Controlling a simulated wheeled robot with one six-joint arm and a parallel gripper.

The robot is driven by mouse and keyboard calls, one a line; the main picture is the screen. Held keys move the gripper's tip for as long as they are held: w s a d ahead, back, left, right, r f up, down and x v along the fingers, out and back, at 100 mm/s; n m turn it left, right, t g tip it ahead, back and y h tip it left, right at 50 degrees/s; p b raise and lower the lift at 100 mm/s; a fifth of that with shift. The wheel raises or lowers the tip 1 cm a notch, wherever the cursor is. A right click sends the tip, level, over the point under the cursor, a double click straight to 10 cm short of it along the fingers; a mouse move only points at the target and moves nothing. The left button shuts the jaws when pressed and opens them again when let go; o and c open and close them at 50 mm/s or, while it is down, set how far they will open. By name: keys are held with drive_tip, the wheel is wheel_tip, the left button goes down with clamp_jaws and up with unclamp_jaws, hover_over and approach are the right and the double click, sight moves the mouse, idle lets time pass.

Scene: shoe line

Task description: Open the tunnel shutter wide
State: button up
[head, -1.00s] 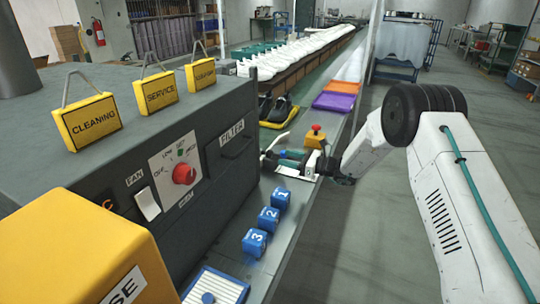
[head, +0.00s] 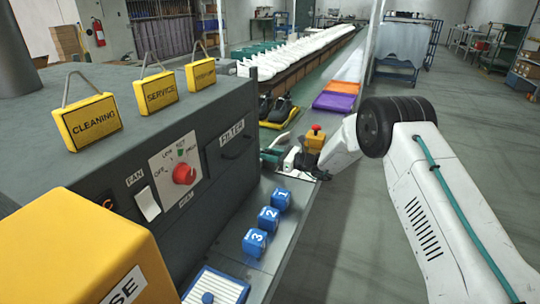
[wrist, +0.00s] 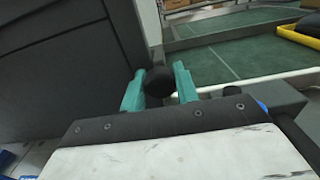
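My gripper (wrist: 160,84) has its two teal fingers apart, one on each side of a round black knob (wrist: 160,86). The knob fills most of the gap, and I cannot tell whether both fingers touch it. A pale bar (wrist: 148,25) rises behind the knob. In the head view my gripper (head: 276,155) is small, at the far end of the dark tunnel housing (head: 95,160), and the knob is hidden there. The shutter itself is not clearly seen.
Blue numbered cubes (head: 269,219) stand along the bench edge on the near side. A yellow box with a red button (head: 315,138) is close to my wrist. Dark shoes on a yellow tray (head: 280,112) lie beyond. The aisle floor at right is clear.

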clamp_jaws()
wheel_tip(320, 180, up, 19)
idle(0.4)
drive_tip(key=o, duration=0.7)
unclamp_jaws()
drive_tip(key=shift+c, duration=0.2)
drive_tip(key=v, duration=0.7)
drive_tip(key=shift+d, duration=0.4)
drive_tip(key=shift+s, duration=0.1)
